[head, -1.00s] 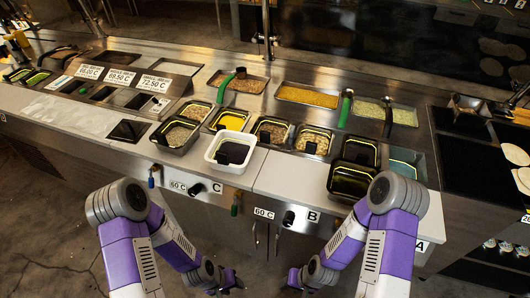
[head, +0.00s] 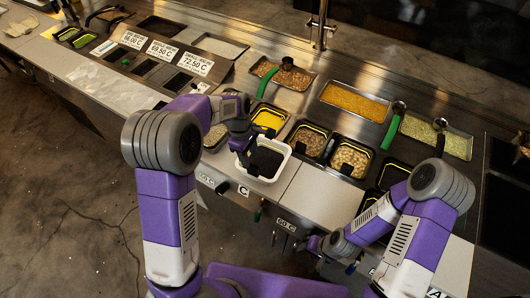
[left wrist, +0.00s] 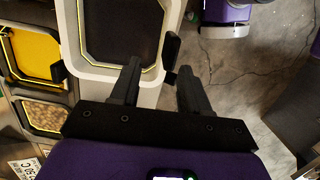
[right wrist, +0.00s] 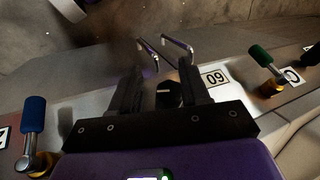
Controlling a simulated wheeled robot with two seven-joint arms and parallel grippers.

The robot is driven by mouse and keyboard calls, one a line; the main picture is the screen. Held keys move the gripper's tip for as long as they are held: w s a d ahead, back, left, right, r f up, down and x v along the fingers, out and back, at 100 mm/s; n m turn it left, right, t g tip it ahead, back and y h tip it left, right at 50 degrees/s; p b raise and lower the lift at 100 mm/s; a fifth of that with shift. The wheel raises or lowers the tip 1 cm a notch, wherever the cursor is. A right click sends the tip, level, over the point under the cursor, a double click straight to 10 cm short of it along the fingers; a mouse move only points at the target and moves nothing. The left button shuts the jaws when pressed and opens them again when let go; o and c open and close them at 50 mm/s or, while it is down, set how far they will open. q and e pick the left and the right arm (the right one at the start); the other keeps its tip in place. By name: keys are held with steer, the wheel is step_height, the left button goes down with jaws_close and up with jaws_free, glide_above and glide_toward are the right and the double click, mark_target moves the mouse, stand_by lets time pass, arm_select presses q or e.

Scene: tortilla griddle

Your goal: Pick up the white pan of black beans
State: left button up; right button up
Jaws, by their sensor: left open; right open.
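The white pan of black beans (head: 262,184) sits at the counter's front edge in the head view, its inside filled dark. Its white rim (left wrist: 98,71) and dark contents also show at the top of the left wrist view. My left gripper (head: 240,142) is over the pan's left side. In the left wrist view my left gripper (left wrist: 159,67) is open, its fingers apart near the pan's rim and a black tab (left wrist: 171,50). I cannot tell if they touch. My right gripper (head: 328,252) is low in front of the counter; it is open and empty in the right wrist view (right wrist: 158,68).
Pans of yellow food (head: 268,119) and beans (head: 350,158) stand behind and right of the white pan. Green-handled ladles (head: 268,82) lie at the back trays. White counter (head: 325,195) right of the pan is clear. Drawer handles (right wrist: 165,52) face my right gripper.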

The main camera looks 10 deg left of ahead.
mark_target(252, 165)
arm_select(q)
steer(key=f, duration=0.2)
steer(key=s+d+f, duration=0.1)
steer(key=f, duration=0.3)
steer(key=shift+s+d, duration=0.3)
steer(key=shift+d, duration=0.05)
steer(key=shift+s, duration=0.2)
steer(key=shift+w, duration=0.1)
steer(key=shift+c, duration=0.7)
jaws_close()
